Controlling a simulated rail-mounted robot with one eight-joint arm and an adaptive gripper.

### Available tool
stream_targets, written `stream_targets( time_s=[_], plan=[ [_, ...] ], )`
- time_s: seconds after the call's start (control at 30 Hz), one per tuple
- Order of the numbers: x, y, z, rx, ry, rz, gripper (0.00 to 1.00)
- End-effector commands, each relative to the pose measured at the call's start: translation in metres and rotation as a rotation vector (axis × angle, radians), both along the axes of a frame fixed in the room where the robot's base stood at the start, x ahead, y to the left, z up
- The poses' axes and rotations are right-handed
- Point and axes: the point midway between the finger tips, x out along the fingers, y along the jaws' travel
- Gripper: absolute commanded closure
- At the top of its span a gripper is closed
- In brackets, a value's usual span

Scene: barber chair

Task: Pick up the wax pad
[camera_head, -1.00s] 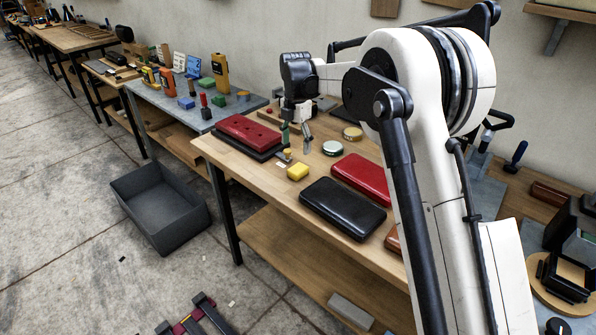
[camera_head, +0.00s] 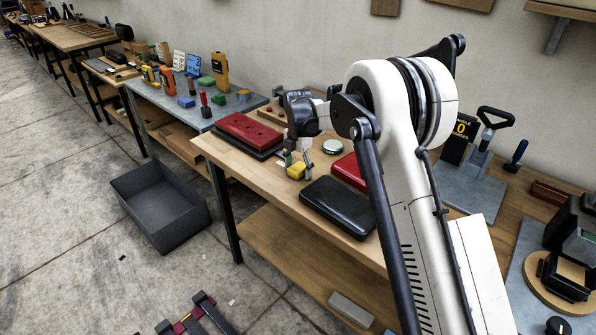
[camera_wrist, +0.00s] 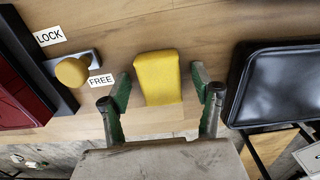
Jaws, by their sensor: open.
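The yellow block (camera_head: 296,172), which I take as the wax pad, lies on the wooden workbench (camera_head: 215,152) near its front edge. In the wrist view the yellow block (camera_wrist: 157,76) sits between the two green-padded fingers of my gripper (camera_wrist: 161,84), with a visible gap on each side. My gripper is open and empty. In the head view my gripper (camera_head: 299,162) is right at the block and partly overlaps it. I cannot tell the exact height of the fingertips over the bench.
A yellow knob (camera_wrist: 72,72) with LOCK and FREE labels stands left of the block. Left lies a red pad on a dark base (camera_head: 247,132). A black pad (camera_head: 338,207) lies right, a red pad (camera_head: 350,171) behind it. A round tin (camera_head: 332,147) stands behind the block.

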Motion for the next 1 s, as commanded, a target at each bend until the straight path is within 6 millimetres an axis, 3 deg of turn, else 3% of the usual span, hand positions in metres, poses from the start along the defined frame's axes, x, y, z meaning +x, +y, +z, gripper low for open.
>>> stream_targets(
  time_s=[0.2, 0.5, 0.8, 1.0],
  plan=[
    [0.0, 0.0, -0.001, 0.0, 0.0, 0.0, 0.39],
    [0.0, 0.0, -0.001, 0.0, 0.0, 0.0, 0.79],
    [0.0, 0.0, 0.001, 0.0, 0.0, 0.0, 0.79],
    [0.0, 0.0, 0.016, 0.0, 0.0, 0.0, 0.79]
  ],
)
